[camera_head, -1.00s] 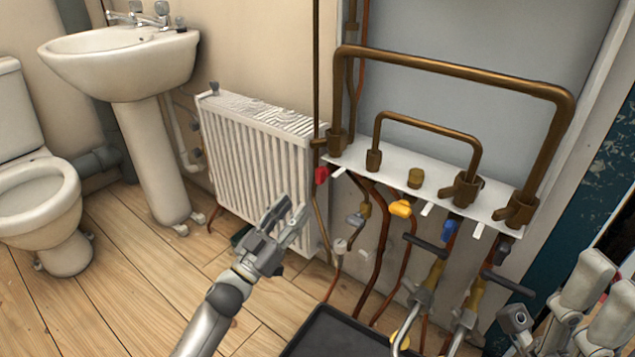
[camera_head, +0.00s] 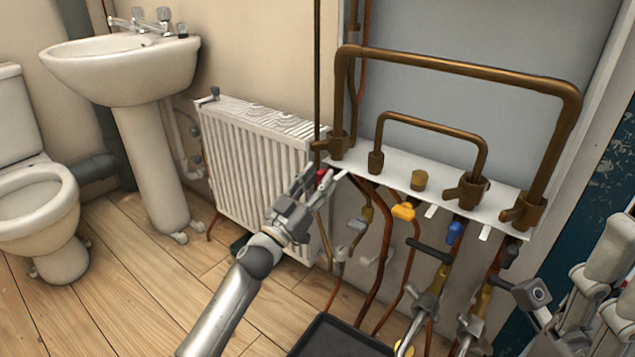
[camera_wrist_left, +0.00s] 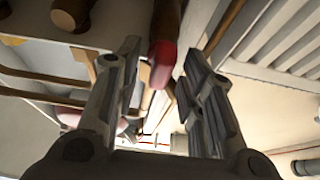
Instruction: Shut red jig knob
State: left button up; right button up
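The red knob (camera_head: 324,179) sits under the left end of the white jig plate (camera_head: 400,172), beside the radiator's right edge. My left gripper (camera_head: 309,184) is at the knob from its left, fingers pointing up toward it, and partly covers it. In the left wrist view the red knob (camera_wrist_left: 162,64) shows between the two spread fingertips, with gaps on both sides. The left gripper is open and holds nothing. Parts of my right arm (camera_head: 600,290) show at the lower right edge; its fingers cannot be made out clearly.
A white radiator (camera_head: 255,165) stands close on the left of my gripper. Yellow (camera_head: 403,211) and blue (camera_head: 455,232) knobs hang under the plate to the right. Copper pipes run below. A black tray (camera_head: 340,338) lies at the bottom. Wooden floor is open at left.

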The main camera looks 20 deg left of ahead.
pick_arm(q)
jog(key=shift+c, duration=0.2)
grip_shut()
